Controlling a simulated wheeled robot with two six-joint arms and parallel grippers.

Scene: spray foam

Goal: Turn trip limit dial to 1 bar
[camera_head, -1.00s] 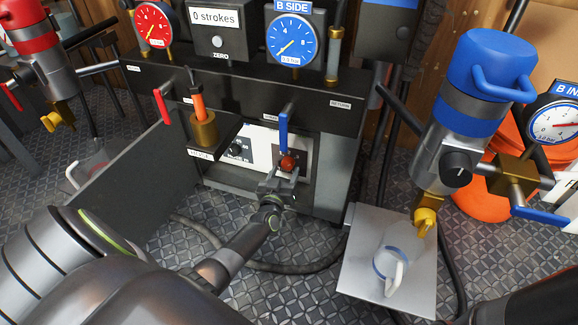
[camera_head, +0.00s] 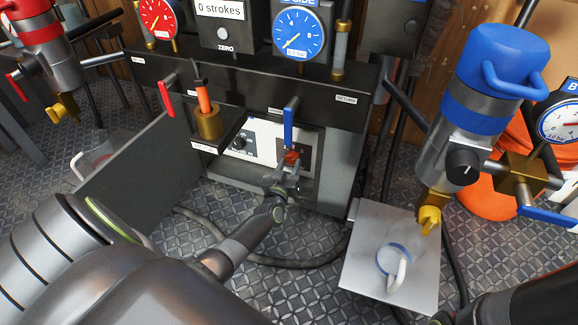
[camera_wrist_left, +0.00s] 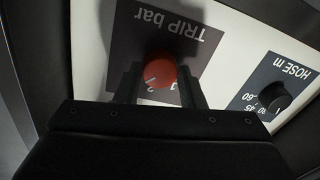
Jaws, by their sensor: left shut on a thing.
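The trip limit dial (camera_wrist_left: 160,72) is a round red knob on a dark plate marked "TRIP bar", upside down in the left wrist view. A few scale numerals show on and around its lower part; the exact setting is hard to read. In the head view the red dial (camera_head: 292,156) is on the low white panel under the machine. My left gripper (camera_wrist_left: 158,90) is shut on the dial, one finger on each side. In the head view my left gripper (camera_head: 286,178) reaches it from below. My right gripper is not visible.
A black hose dial (camera_wrist_left: 272,97) sits beside the trip plate. A blue-handled valve (camera_head: 288,128) hangs just above the red dial, and a red-handled valve (camera_head: 166,97) is to the left.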

